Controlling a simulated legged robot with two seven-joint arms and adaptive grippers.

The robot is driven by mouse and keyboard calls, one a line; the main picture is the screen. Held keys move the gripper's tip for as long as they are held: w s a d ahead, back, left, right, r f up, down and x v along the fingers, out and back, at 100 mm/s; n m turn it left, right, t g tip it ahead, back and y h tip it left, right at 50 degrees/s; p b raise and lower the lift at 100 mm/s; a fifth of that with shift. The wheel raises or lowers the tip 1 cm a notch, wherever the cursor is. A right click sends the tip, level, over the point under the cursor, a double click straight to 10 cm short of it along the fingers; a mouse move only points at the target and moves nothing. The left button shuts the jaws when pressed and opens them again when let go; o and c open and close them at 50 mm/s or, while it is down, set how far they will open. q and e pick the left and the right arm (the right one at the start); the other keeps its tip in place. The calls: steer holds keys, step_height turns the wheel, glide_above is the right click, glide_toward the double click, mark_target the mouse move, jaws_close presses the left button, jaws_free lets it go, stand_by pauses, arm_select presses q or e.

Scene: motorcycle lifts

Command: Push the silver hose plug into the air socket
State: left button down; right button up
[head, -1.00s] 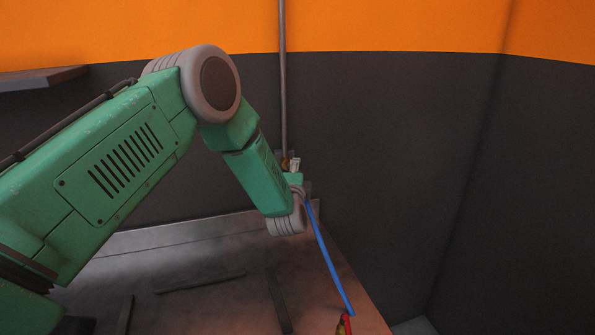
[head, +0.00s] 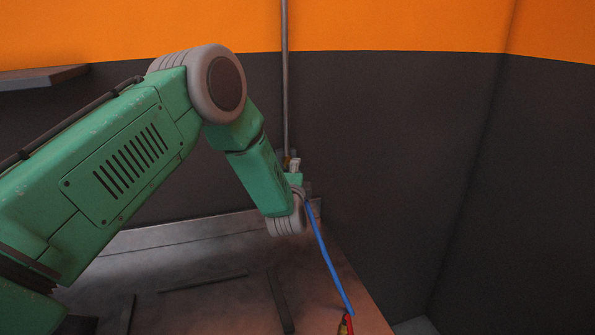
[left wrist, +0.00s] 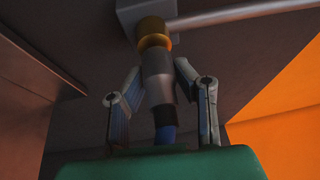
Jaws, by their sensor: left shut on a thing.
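The silver hose plug (left wrist: 157,78) stands between the two fingers of my left gripper (left wrist: 158,68) in the left wrist view. The gripper is shut on it. The blue hose (left wrist: 166,134) runs from the plug's dark collar back toward my wrist. The brass air socket (left wrist: 153,34) sits directly beyond the plug's tip, on a grey wall box. The plug looks in line with the socket; whether its tip is inside or only touching is unclear. In the head view my left wrist hides the plug, and a bit of brass (head: 287,162) shows beside the fingers. My right gripper is out of view.
A grey pipe (head: 285,85) runs up the wall from the socket. The blue hose hangs over the bench (head: 215,255) to a red fitting (head: 349,324) near its right edge. Dark bars lie on the bench. A shelf (head: 40,78) juts out at left.

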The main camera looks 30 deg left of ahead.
arm_select(q)
steer(key=shift+a, duration=0.1)
steer(key=shift+w+a, duration=0.25)
stand_by(0.6)
steer(key=c, duration=1.2)
jaws_free()
steer(key=v, duration=1.1)
steer(key=shift+s+d, duration=0.2)
steer(key=shift+s, duration=0.15)
steer(key=shift+f, duration=0.15)
